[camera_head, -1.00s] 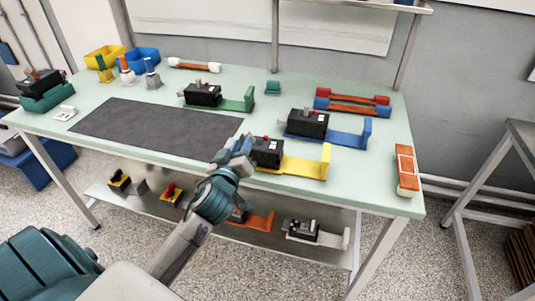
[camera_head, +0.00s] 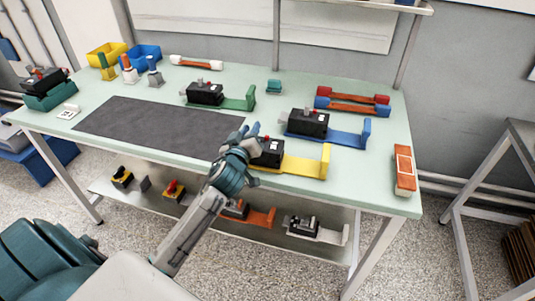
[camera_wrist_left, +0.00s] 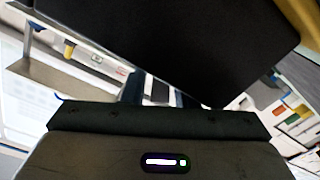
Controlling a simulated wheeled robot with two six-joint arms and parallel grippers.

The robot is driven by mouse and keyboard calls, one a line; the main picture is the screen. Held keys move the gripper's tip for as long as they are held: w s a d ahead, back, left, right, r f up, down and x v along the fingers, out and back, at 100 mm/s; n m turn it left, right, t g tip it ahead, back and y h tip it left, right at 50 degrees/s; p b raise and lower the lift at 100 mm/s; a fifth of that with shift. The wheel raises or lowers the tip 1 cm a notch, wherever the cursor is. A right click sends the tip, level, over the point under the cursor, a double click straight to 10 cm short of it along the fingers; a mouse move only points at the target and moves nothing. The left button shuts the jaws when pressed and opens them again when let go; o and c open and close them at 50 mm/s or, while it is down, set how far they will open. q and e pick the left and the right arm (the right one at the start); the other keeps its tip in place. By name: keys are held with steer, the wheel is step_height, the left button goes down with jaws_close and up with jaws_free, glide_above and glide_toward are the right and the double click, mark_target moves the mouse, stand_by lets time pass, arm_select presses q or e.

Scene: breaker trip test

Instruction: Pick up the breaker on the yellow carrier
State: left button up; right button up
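The yellow carrier (camera_head: 305,166) lies near the front edge of the table, right of the dark mat. A black breaker (camera_head: 268,152) with a small red part on top sits at its left end. My left gripper (camera_head: 249,130) is just left of this breaker, at about its height, and its fingertips look apart. My wrist hides the breaker's lower left side. In the left wrist view a large black block, likely this breaker (camera_wrist_left: 170,40), fills the top, close to the gripper; I see nothing held. My right gripper is not in view.
A blue carrier (camera_head: 345,139) with a breaker stands just behind. A green carrier (camera_head: 235,103) with a breaker is farther back. The dark mat (camera_head: 150,125) is bare. An orange-and-white item (camera_head: 404,170) lies at the right edge. A lower shelf holds more units.

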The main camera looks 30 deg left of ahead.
arm_select(q)
jaws_close()
stand_by(1.2)
